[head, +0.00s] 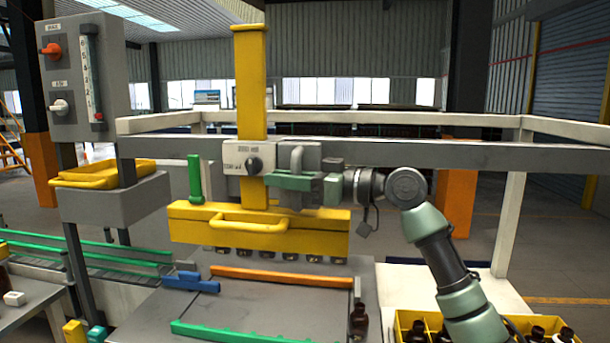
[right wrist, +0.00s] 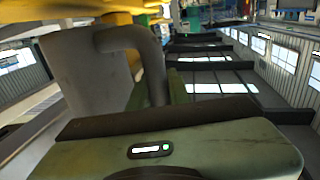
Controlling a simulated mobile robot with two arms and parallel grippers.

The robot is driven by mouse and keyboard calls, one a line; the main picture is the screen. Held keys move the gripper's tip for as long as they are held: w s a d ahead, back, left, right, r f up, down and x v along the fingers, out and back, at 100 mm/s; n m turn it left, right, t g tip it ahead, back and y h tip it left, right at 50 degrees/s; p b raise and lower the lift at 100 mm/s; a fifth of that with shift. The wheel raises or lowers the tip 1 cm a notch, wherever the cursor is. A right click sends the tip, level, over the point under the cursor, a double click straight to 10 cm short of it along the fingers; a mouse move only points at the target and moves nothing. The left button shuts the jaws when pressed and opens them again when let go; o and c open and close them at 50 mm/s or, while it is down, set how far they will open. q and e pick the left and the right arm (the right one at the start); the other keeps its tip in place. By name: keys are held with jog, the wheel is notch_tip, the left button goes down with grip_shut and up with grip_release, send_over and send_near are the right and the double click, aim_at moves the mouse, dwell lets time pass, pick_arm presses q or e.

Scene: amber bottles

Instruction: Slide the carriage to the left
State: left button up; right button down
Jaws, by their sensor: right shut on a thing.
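The carriage (head: 318,157) is a grey block with a white plate and dark knob on the grey rail (head: 420,155). It carries a yellow column (head: 250,90) and a wide yellow head (head: 190,228) with several dark bottle tops under it. A grey bent handle (head: 297,156) stands on the carriage's front; it also shows large in the right wrist view (right wrist: 150,55). My right gripper (head: 288,182), green, is shut on this handle. Its body fills the bottom of the right wrist view, and the fingertips are mostly hidden there. My left gripper is not in view.
Below lies a grey table with orange (head: 280,277) and green guides. A yellow crate (head: 400,322) with amber bottles stands at lower right.

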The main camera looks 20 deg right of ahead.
jog(key=shift+x, duration=1.05)
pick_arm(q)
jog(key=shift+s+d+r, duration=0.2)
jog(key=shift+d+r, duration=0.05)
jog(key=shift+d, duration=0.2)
pick_arm(e)
jog(key=shift+s+a+r, duration=0.15)
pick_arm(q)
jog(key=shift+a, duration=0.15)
